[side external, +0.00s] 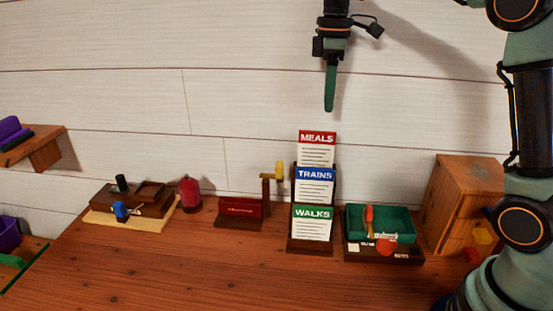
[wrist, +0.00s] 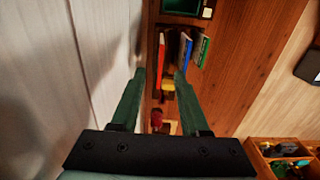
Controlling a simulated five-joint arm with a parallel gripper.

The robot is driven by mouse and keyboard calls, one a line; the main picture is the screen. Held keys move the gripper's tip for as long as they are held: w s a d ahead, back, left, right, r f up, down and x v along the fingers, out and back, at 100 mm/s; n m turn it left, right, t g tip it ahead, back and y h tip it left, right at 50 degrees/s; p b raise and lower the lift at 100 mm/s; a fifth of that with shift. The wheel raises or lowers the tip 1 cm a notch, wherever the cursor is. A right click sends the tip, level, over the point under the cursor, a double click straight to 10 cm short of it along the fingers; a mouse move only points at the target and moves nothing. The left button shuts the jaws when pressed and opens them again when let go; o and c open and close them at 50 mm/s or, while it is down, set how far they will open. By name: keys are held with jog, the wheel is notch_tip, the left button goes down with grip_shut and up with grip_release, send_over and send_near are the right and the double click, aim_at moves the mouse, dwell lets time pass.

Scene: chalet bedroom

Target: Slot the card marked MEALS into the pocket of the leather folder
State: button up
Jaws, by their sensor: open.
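The MEALS card (side external: 317,148) has a red header and stands upright in the top tier of a dark stepped rack (side external: 310,246). In the wrist view the red card (wrist: 161,52) is seen nearly edge-on. A dark red folder-like piece (side external: 243,207) with gold marking stands on a brown base left of the rack; it appears to be the leather folder, and its pocket opening cannot be made out. My gripper (side external: 330,108) is above the MEALS card, pointing down, clear of it. In the wrist view my gripper (wrist: 160,74) is open and empty.
The TRAINS card (side external: 314,187) and WALKS card (side external: 312,224) stand below and in front. A yellow-topped wooden post (side external: 279,170) is between folder and rack. A green tray (side external: 357,222) and wooden cabinet (side external: 458,205) are right; a red lantern-like object (side external: 190,193) is left. The front tabletop is clear.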

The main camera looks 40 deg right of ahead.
send_over(321, 144)
jog(key=f, duration=0.4)
jog(key=d+f, duration=0.1)
jog(key=f, duration=0.1)
jog(key=shift+f, duration=0.3)
jog(key=shift+w+a+f, duration=0.1)
jog(key=shift+a+f, duration=0.1)
jog(key=shift+f, duration=1.15)
jog(key=shift+w+a+f, duration=0.1)
jog(key=shift+a+f, duration=0.1)
jog(key=shift+f, duration=1.1)
jog(key=shift+c, duration=0.3)
grip_shut()
